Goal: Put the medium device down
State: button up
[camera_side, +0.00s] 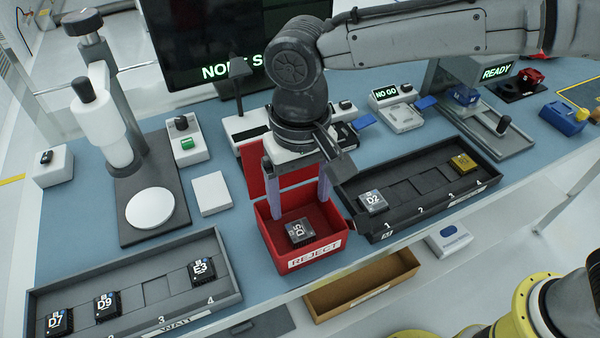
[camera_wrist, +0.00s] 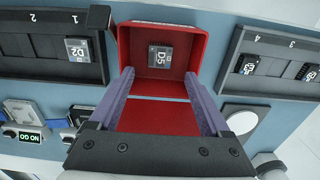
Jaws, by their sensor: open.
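A grey device marked D5 (camera_side: 299,231) lies in the red bin labelled REJECT (camera_side: 312,259). It also shows in the wrist view (camera_wrist: 160,57), lying on the bin floor near the far wall. My gripper (camera_side: 298,209) is open, its two purple fingers spread wide and reaching down at the bin, with the device between and below them. In the wrist view the fingers (camera_wrist: 163,85) stand to either side of the bin, and nothing is held. Other devices are D2 (camera_side: 373,202) in the right tray and D7 (camera_side: 58,321), D9 (camera_side: 106,305) and E3 (camera_side: 203,271) in the left tray.
The left tray (camera_side: 150,263) and the right tray (camera_side: 408,228) flank the bin. A gold device (camera_side: 463,162) sits in the right tray. A press stand (camera_side: 125,150) is at left; a NO GO box (camera_side: 397,108) and a READY station (camera_side: 480,100) are behind.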

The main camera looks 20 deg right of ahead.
notch_tip(320, 180, up, 5)
jog(key=shift+f, duration=0.15)
jog(key=s+d+r+t+y, duration=0.1)
jog(key=s+d+r, duration=0.15)
jog(key=d, duration=0.85)
jog(key=s+d+r+t, duration=0.15)
jog(key=d+r, duration=0.25)
jog(key=d, duration=0.7)
jog(key=s+d+f+t+h, duration=0.1)
jog(key=s+d+f+t, duration=0.2)
jog(key=s+d, duration=0.9)
notch_tip(320, 180, down, 3)
jog(key=shift+d+r, duration=0.1)
jog(key=shift+d, duration=0.4)
